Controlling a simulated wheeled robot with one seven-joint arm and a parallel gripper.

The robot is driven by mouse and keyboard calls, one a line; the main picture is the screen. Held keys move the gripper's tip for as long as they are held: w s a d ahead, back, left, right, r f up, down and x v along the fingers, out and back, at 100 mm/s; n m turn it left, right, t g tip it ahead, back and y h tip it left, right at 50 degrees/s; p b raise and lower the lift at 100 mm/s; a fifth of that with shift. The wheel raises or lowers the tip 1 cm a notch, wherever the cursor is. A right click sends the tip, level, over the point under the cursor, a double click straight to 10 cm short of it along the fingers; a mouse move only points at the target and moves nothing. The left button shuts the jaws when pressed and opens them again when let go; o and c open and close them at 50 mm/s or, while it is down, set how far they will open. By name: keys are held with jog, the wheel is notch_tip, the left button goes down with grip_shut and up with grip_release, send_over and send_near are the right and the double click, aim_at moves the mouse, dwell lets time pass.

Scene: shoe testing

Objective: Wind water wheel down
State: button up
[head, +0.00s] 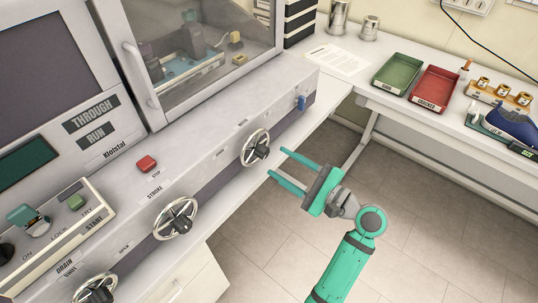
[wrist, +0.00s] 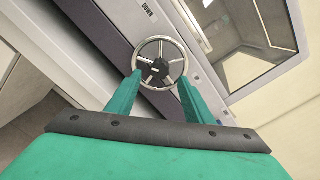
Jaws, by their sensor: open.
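A spoked silver handwheel (head: 255,147) with a dark hub and knob is on the sloping front of the grey machine, the farthest right of three such wheels. Its label is too small to read in the head view. In the wrist view the wheel (wrist: 160,63) is straight ahead, with the word DOWN beside it. My gripper (head: 277,162) is open and empty, its two teal fingers pointing at this wheel from the right, seemingly just short of it. In the wrist view the fingertips (wrist: 160,79) lie on either side of the wheel's lower part; contact cannot be told.
A second wheel (head: 176,217) by the STROKE label and a third (head: 95,290) by DRAIN sit along the same panel. A side bench holds green (head: 398,74) and red (head: 435,90) trays. Floor below is clear.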

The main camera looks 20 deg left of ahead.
aim_at(266, 154)
jog(key=shift+x, duration=2.7)
jog(key=shift+c, duration=0.2)
jog(key=c, duration=1)
